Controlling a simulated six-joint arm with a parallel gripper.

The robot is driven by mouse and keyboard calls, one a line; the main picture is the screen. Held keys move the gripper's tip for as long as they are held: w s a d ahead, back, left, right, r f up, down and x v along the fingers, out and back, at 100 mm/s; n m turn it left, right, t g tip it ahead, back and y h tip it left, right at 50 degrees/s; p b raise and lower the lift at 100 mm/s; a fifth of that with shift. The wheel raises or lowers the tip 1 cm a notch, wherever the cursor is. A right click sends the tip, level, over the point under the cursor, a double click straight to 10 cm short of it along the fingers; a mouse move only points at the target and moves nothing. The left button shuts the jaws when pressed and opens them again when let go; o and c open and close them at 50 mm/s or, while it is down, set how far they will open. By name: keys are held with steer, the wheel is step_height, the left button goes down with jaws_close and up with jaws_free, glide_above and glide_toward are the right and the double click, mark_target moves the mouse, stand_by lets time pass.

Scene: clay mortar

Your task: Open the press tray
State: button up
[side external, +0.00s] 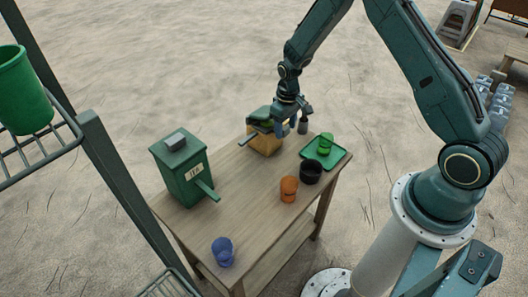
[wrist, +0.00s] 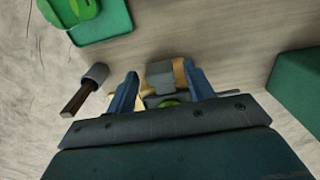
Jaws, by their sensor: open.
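A wooden press-like block (side external: 266,145) with a dark green top stands at the table's far edge, with a thin dark bar sticking out to its left. Which part is the tray I cannot tell. My gripper (side external: 292,126) is at its right side, pointing down. In the wrist view my gripper (wrist: 163,90) is open, its blue fingers spread on either side of a grey block (wrist: 160,76) with wood behind it. A small green piece (wrist: 168,103) shows between the fingers. Contact is not clear, and my wrist hides part of the block.
A green box (side external: 180,172) with a label and protruding green tongue stands left on the table (side external: 240,205). Black (side external: 311,170), orange (side external: 289,189) and blue (side external: 223,252) cups stand nearby. A grey cylinder (wrist: 95,74) is beside my gripper.

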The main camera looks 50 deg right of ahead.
jaws_close()
steer(key=s, duration=0.7)
stand_by(0.6)
jaws_free()
steer(key=shift+r, duration=0.1)
step_height(320, 180, up, 14)
steer(key=shift+f, duration=0.2)
stand_by(0.7)
